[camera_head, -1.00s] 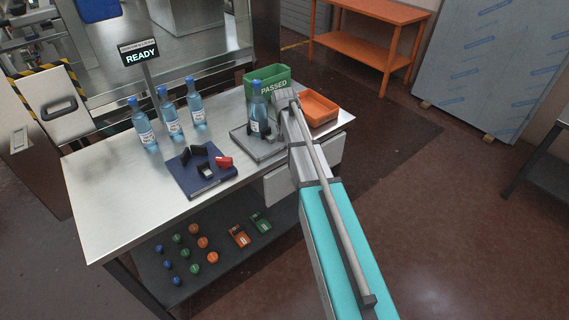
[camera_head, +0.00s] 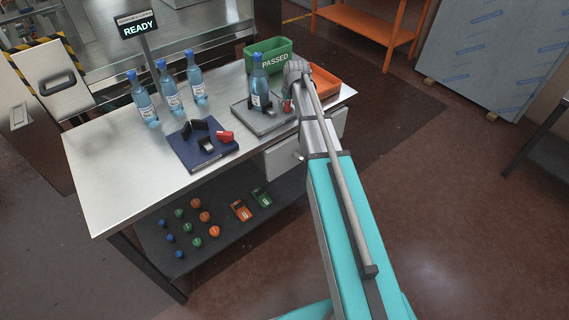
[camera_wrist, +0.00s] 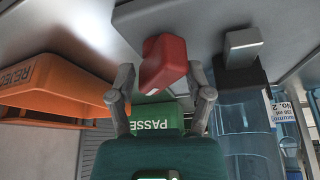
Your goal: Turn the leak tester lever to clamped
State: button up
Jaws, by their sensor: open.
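The leak tester (camera_head: 281,123) is a grey plate on the table with a bottle (camera_head: 257,77) standing upright in a dark holder. Its red lever (camera_head: 287,106) shows just left of my arm. In the wrist view, which looks upside down, the red lever (camera_wrist: 164,66) lies between the two fingers of my gripper (camera_wrist: 160,78). The gripper is open, with a visible gap on each side of the lever. The bottle (camera_wrist: 245,135) is to the right of the fingers. In the head view my arm hides the fingers.
A green PASSED bin (camera_head: 283,54) and an orange tray (camera_head: 324,84) stand behind the tester. The orange tray (camera_wrist: 30,105) is left in the wrist view. Several bottles and a blue mat (camera_head: 185,153) with black and red pieces are further left. A screen reads READY (camera_head: 134,27).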

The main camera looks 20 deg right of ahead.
jog(key=shift+n+y, duration=0.9)
jog(key=shift+n, duration=1.4)
jog(key=w+p+v, duration=0.1)
jog(key=p+v, duration=1.2)
jog(key=v, duration=0.1)
jog(key=s+a+f+m+g+b, duration=0.1)
jog(key=s+a+f+b, duration=0.2)
jog(key=s, duration=0.5)
jog(key=s+a+f+m+g+h+b, duration=0.1)
jog(key=s+a+f+b, duration=0.3)
jog(key=s, duration=0.4)
jog(key=s+a+f+m+g+h+b, duration=0.1)
jog(key=s+a+f+m+g+b, duration=0.1)
jog(key=s, duration=0.7)
jog(key=shift+a+f+m+b, duration=0.6)
jog(key=shift+a+f+b, duration=0.4)
jog(key=shift+a+f, duration=0.65)
jog(key=shift+r, duration=0.1)
jog(key=w+d+r+t+p, duration=0.1)
jog(key=w+d+r+p, duration=0.2)
jog(key=w, duration=0.5)
jog(key=w+d+r+m+t+p, duration=0.1)
jog(key=w+d+r+p, duration=0.2)
jog(key=w, duration=0.5)
jog(key=w+d+r+m+t+p, duration=0.1)
jog(key=w+d+r+t+p, duration=0.1)
jog(key=w+r, duration=0.4)
jog(key=w+d+p, duration=0.1)
jog(key=w+p, duration=0.1)
jog(key=shift+h+p, duration=0.4)
